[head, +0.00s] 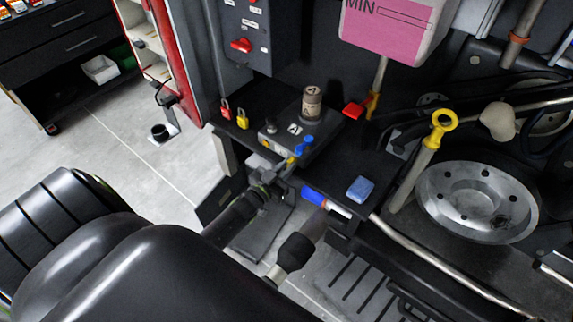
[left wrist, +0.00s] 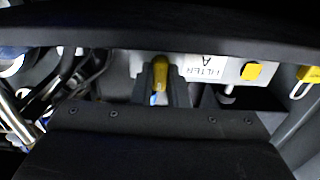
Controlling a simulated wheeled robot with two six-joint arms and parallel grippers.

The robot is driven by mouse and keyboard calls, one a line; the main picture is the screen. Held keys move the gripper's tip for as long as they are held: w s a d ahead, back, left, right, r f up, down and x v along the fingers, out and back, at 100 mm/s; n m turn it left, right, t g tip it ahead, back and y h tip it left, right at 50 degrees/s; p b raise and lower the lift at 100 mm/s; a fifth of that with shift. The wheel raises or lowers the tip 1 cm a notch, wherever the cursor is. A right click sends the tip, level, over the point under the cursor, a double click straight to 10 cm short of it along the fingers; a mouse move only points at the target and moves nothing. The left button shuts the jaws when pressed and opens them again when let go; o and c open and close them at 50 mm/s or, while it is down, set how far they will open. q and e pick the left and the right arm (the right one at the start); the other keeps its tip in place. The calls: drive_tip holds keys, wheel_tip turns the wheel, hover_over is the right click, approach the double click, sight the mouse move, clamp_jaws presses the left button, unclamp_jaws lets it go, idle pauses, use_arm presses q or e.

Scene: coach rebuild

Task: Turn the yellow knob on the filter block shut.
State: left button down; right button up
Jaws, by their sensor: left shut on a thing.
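The grey filter block (head: 272,141) sits on a black shelf in the head view. In the left wrist view its front (left wrist: 232,72) carries an upside-down "FILTER A" label. The yellow knob (head: 291,160) shows as a small spot at the block's front, below blue handles (head: 304,146). In the left wrist view the knob (left wrist: 160,72) lies lengthwise between the fingers. My left gripper (head: 283,171) is at the front of the block, shut on the yellow knob; its fingers (left wrist: 161,88) flank it. The knob's base is partly hidden. My right gripper is not in view.
A tan cylinder (head: 312,103) stands at the block's back. Red (head: 225,109) and yellow (head: 242,119) padlocks are to its left. A blue sponge (head: 361,188) and a blue-and-white marker (head: 325,202) lie to the right. A yellow-ringed dipstick (head: 442,121) stands farther right.

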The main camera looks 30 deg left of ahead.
use_arm(q)
drive_tip(key=shift+f+n, duration=0.1)
drive_tip(key=shift+n, duration=0.2)
drive_tip(key=c, duration=1.7)
unclamp_jaws()
drive_tip(key=s+a+b, duration=0.1)
drive_tip(key=s, duration=1.6)
drive_tip(key=shift+s+a+b, duration=0.2)
drive_tip(key=shift+b, duration=0.15)
